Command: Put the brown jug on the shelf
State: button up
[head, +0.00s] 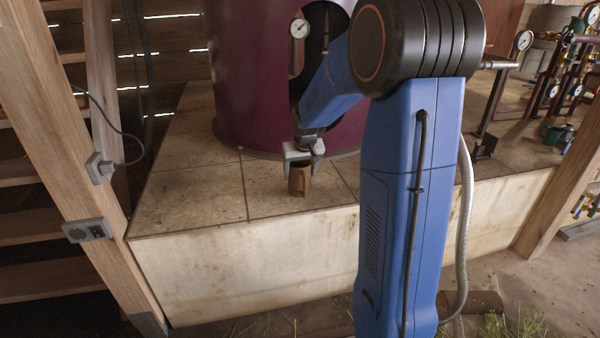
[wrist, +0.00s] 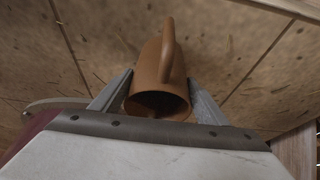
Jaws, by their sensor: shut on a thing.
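The brown jug (head: 299,182) stands upright or nearly so at the front part of the tiled ledge, in front of the maroon still. My gripper (head: 302,166) is above it with its fingers down around it. In the wrist view the jug (wrist: 160,75) sits between the two fingers of my gripper (wrist: 158,98), its open mouth towards the camera and its handle at the top. The gripper is shut on the jug. I cannot tell whether the jug's base touches the ledge. No shelf can be made out for certain.
The maroon still (head: 245,85) with a dial gauge (head: 299,29) rises close behind the gripper. The tiled ledge (head: 195,195) is bare to the left. A wooden post with sockets (head: 88,230) and steps stand at left. Pipes and gauges (head: 560,75) crowd the right.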

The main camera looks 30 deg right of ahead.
jog(key=shift+f, duration=0.1)
jog(key=o, duration=1.1)
